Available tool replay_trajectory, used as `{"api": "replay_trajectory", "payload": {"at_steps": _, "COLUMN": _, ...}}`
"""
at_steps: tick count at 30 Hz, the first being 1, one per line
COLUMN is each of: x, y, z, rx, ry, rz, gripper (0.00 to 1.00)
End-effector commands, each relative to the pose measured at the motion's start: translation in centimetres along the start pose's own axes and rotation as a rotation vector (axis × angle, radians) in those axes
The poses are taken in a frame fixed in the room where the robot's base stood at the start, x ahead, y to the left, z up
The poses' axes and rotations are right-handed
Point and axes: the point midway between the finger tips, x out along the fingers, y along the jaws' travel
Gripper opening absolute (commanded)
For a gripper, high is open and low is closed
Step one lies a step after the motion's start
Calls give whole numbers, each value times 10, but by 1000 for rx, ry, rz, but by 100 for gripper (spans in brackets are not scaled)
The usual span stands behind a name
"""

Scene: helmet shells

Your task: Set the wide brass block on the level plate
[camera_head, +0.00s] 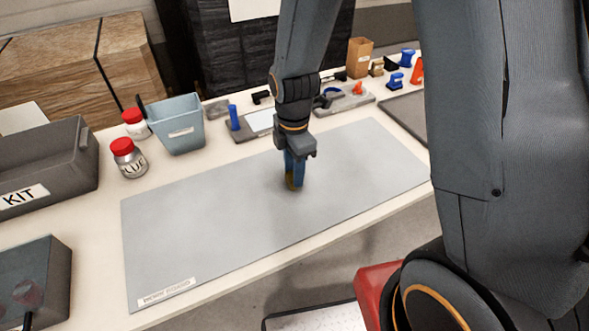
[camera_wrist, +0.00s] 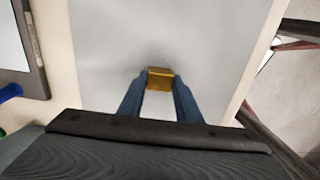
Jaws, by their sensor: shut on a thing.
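My gripper (camera_head: 293,178) points down over the grey work board (camera_head: 200,220), right of the board's middle. It is shut on a brass block (camera_head: 290,182), which is mostly hidden by the blue fingers. In the wrist view, the brass block (camera_wrist: 160,78) spans the gap between the two fingertips (camera_wrist: 160,84). The block is low over the board; I cannot tell if it touches. A pale flat plate (camera_head: 261,121) on a grey base with a blue post stands behind the board, left of my gripper. It may be the level plate. The base's corner (camera_wrist: 40,62) shows in the wrist view.
A blue-grey bin (camera_head: 178,127) and red-capped jars (camera_head: 127,158) stand left of the plate. A grey fixture (camera_head: 345,102) with an orange part sits to its right. Small coloured parts and a cardboard box (camera_head: 359,57) stand at the back right. The board is otherwise clear.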

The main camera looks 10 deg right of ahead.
Motion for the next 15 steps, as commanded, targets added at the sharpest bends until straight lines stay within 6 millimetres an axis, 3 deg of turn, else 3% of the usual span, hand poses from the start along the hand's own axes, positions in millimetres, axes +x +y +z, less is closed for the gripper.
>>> {"api": "replay_trajectory", "payload": {"at_steps": 7, "x": 3, "y": 0, "z": 0, "rx": 0, "ry": 0, "rz": 0, "gripper": 3}}
{"api": "replay_trajectory", "payload": {"at_steps": 8, "x": 3, "y": 0, "z": 0, "rx": 0, "ry": 0, "rz": 0, "gripper": 34}}
{"api": "replay_trajectory", "payload": {"at_steps": 9, "x": 2, "y": 0, "z": 0, "rx": 0, "ry": 0, "rz": 0, "gripper": 41}}
{"api": "replay_trajectory", "payload": {"at_steps": 11, "x": 2, "y": 0, "z": 0, "rx": 0, "ry": 0, "rz": 0, "gripper": 50}}
{"api": "replay_trajectory", "payload": {"at_steps": 15, "x": 2, "y": 0, "z": 0, "rx": 0, "ry": 0, "rz": 0, "gripper": 50}}
